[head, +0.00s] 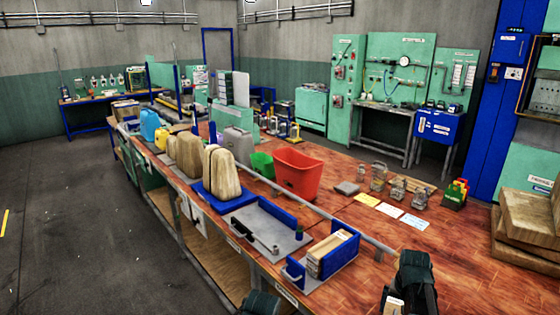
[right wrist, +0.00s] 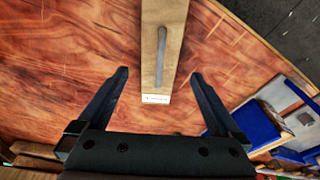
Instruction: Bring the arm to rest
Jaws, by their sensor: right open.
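My right arm (head: 415,280) shows at the bottom right of the head view, over the near end of the wooden bench. In the right wrist view my right gripper (right wrist: 160,76) is open, its two dark fingers wide apart. A wooden piece (right wrist: 171,14) with a grey strip along it and a white label at its end lies between the fingers in the picture. Neither finger touches it, and I cannot tell its height below them. A dark part of my left arm (head: 262,304) shows at the bottom edge of the head view; its fingers are out of sight.
A blue-sided tray (head: 346,258) holding a wooden block stands at the bench's front edge. Stacked wooden boards (head: 522,228) are at the right. The floor at left is clear.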

